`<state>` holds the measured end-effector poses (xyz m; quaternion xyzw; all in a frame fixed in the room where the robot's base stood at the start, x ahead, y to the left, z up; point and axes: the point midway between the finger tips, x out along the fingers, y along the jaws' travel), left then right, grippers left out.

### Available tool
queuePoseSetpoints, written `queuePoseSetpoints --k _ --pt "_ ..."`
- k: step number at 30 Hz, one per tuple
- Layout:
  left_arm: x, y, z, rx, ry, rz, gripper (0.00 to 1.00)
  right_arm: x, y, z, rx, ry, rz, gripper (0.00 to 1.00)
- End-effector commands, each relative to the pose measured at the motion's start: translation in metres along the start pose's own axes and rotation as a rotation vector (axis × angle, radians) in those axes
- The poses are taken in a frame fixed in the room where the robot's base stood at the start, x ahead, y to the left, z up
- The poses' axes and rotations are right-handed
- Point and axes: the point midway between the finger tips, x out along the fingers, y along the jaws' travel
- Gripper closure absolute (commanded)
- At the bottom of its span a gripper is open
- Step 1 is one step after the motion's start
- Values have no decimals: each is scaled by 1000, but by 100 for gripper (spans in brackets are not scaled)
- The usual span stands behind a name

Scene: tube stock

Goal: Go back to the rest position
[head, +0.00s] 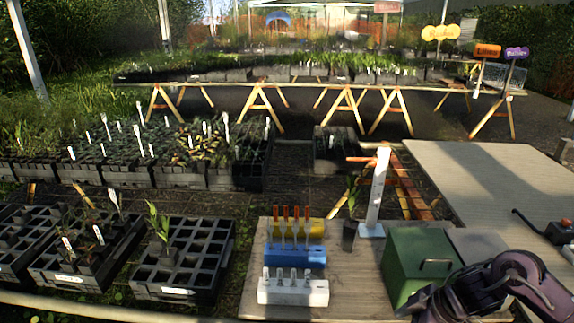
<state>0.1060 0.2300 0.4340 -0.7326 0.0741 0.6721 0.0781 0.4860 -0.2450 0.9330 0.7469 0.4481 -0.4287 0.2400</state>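Part of my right arm (490,287) shows folded at the lower right, beside the green box; no gripper fingers can be made out on it. My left arm and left gripper do not show. On the wooden table (345,285) stand a white rack (292,292) with several pale tubes, a blue rack (296,257) behind it, and a yellow rack (310,229) at the back. Several orange-topped tubes (296,213) stand upright at the blue and yellow racks; which rack holds each is unclear. No gripper is seen touching the racks.
A green box (417,262) with a handle stands right of the racks. A white upright post (376,190) and a small potted plant (350,232) stand behind. Black seedling trays (182,260) lie at left. A grey tabletop (485,185) at right is largely clear.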

Motion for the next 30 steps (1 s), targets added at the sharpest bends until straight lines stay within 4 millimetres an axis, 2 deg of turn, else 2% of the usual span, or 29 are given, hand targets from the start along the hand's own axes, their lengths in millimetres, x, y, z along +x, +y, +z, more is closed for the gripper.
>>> queuePoseSetpoints --k 5,10,14,16,18,20,23,26,27,30 --pt "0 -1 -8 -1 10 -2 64 48 15 2 86 111 14 34" --pt "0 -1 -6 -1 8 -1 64 108 30 24 210 202 66 34" --pt "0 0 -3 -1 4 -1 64 169 29 68 342 225 131 34" --pt "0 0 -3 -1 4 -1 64 205 19 104 422 211 173 34" --pt "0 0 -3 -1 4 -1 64 237 1 142 496 178 213 34" --pt "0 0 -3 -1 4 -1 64 261 -19 176 552 136 244 34" --pt "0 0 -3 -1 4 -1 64 295 -63 230 631 51 281 34" --pt "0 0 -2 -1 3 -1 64 320 -115 280 693 -48 305 34" --pt "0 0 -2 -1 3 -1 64 328 -138 299 715 -90 311 34" --pt "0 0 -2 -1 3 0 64 341 -197 340 757 -196 317 34"
